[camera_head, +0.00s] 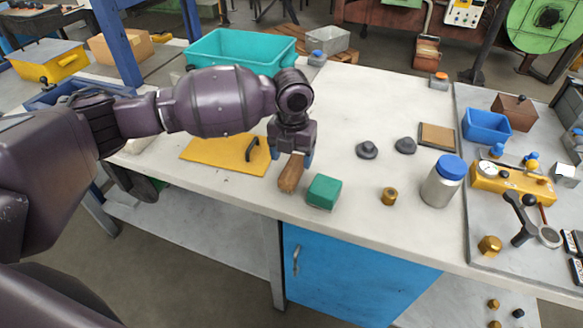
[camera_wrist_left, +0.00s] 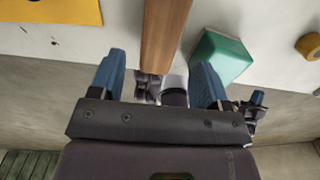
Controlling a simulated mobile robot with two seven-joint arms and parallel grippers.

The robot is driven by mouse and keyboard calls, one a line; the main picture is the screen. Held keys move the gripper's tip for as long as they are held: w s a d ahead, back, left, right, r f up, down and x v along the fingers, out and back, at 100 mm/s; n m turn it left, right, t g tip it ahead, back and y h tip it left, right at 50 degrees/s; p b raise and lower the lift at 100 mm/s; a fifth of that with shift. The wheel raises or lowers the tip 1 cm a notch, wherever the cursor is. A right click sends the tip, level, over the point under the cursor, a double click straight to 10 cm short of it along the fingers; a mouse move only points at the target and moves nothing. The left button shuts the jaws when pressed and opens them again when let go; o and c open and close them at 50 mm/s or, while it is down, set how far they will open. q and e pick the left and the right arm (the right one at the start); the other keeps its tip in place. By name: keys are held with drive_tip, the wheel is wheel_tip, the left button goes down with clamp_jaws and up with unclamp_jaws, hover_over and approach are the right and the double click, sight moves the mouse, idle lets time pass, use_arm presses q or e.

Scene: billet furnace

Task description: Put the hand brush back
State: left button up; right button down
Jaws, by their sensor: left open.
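The hand brush shows as a brown wooden handle (camera_head: 291,175) near the front edge of the white workbench. Its other end is hidden behind my left gripper in the head view. My left gripper (camera_head: 291,154) is over the brush, with its blue fingers pointing down and apart. In the left wrist view the wooden handle (camera_wrist_left: 166,35) runs down from the top edge toward the gap between the open fingers (camera_wrist_left: 158,82). I cannot tell whether the fingers touch it. My right gripper is not in view.
A green block (camera_head: 324,191) sits just right of the brush. A yellow plate with a black handle (camera_head: 205,152) lies left, a teal bin (camera_head: 240,50) behind. Dark knobs (camera_head: 367,150), a brass nut (camera_head: 389,197) and a blue-lidded jar (camera_head: 441,187) stand right. The bench's back middle is clear.

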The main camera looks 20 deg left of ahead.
sight(292, 169)
use_arm(q)
wheel_tip(292, 169, up, 4)
drive_tip(key=shift+r, duration=0.55)
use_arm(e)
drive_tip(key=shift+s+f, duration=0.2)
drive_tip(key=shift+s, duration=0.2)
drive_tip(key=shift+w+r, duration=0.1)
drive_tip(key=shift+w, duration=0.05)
